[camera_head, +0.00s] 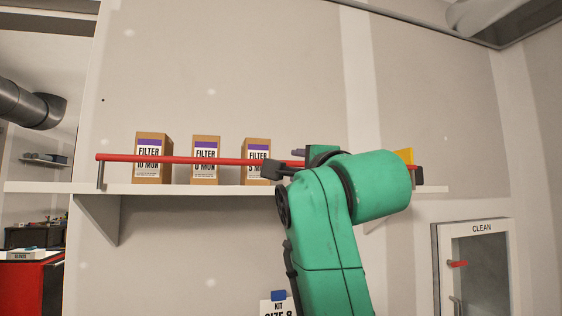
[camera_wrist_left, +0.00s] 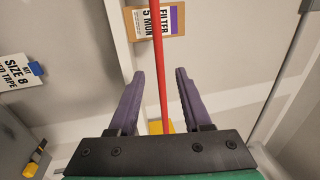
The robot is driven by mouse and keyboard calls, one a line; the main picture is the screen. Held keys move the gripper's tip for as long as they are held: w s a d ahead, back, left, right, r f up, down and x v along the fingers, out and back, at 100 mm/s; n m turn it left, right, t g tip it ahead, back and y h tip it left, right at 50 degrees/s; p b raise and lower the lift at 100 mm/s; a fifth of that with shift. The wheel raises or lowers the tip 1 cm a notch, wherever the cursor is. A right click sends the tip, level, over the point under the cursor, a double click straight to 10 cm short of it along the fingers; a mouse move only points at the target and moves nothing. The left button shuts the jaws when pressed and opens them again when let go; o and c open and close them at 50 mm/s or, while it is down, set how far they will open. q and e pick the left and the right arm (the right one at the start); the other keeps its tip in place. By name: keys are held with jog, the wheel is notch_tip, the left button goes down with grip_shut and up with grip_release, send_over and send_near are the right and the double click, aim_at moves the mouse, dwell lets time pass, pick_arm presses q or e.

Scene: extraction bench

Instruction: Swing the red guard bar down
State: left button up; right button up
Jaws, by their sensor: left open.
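The red guard bar (camera_head: 210,160) runs almost level across the front of the shelf, in front of the filter boxes. Its left end meets a short grey post (camera_head: 100,175); part of its right half is hidden behind my green arm. My left gripper (camera_head: 298,155) is at the bar, right of the filter boxes, mostly hidden by the arm. In the left wrist view, its purple fingers (camera_wrist_left: 160,75) are apart, and the red bar (camera_wrist_left: 159,60) passes between them with a gap on each side. My right gripper is not in view.
On the shelf (camera_head: 200,190) stand three brown filter boxes (camera_head: 205,172) close behind the bar. A yellow object (camera_head: 404,156) is at the right. A glass-fronted cabinet (camera_head: 480,270) marked CLEAN is at lower right. A KIT sign (camera_head: 277,305) hangs below the shelf.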

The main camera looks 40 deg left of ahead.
pick_arm(q)
jog(key=p+x, duration=0.6)
jog(key=x, duration=0.7)
jog(key=shift+s, duration=0.15)
jog(key=shift+f, duration=0.1)
grip_shut()
dwell(0.5)
